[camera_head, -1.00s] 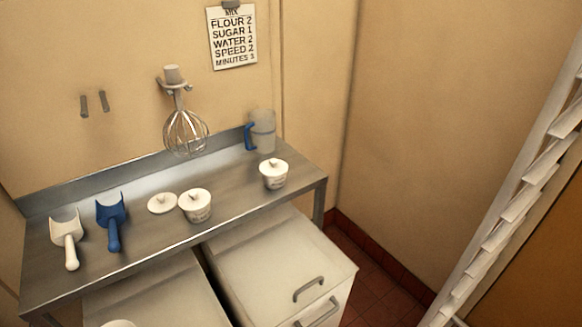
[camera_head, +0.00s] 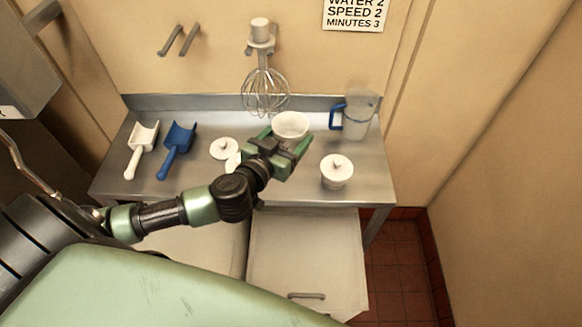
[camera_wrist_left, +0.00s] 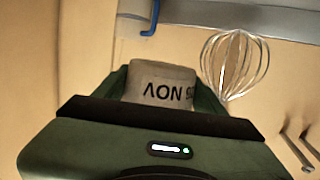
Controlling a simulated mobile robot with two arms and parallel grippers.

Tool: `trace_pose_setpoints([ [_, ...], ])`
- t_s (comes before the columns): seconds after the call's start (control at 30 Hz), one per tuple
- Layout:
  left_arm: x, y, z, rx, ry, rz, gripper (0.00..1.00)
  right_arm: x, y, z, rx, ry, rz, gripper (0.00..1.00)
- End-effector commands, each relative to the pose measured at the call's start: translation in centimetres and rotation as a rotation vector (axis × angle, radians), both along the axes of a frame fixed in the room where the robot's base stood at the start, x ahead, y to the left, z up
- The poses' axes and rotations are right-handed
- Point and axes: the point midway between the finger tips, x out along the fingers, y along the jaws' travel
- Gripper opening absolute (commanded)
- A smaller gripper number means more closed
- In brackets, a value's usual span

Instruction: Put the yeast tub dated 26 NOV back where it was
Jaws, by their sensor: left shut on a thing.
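My left gripper (camera_head: 289,140) is shut on a white yeast tub (camera_head: 290,122) with its top open, held above the steel table (camera_head: 310,190). In the left wrist view the held tub (camera_wrist_left: 160,88) shows the print "26 NOV", upside down and partly cut off by the gripper. A loose white lid (camera_head: 224,148) lies on the table left of the gripper. A white piece (camera_head: 233,162) beside it is mostly hidden behind my gripper. My right gripper is out of view.
A white scoop (camera_head: 142,148) and a blue scoop (camera_head: 177,148) lie at the table's left. A clear jug with blue handle (camera_head: 358,115) stands at the back right. A whisk (camera_head: 265,90) hangs on the wall behind. White bins (camera_head: 305,255) stand below.

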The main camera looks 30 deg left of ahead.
Motion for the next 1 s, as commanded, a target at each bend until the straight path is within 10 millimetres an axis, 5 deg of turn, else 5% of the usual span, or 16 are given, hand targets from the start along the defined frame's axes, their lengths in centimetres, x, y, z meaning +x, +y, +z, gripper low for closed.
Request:
trace_pose_setpoints([
  [0.1,1.2,0.9,1.3,-0.002,-0.002,0.01,0.3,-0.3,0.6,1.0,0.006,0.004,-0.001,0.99],
  [0.2,1.6,1.1,0.6,-0.005,-0.001,0.015,0.3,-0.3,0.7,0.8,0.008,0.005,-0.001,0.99],
  [0.7,1.5,1.1,-12.3,-0.007,0.0,0.016,0.3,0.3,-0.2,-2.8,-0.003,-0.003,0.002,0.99],
  [1.0,1.5,1.1,-15.3,-0.005,-0.002,0.014,0.3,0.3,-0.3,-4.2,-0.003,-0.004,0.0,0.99],
])
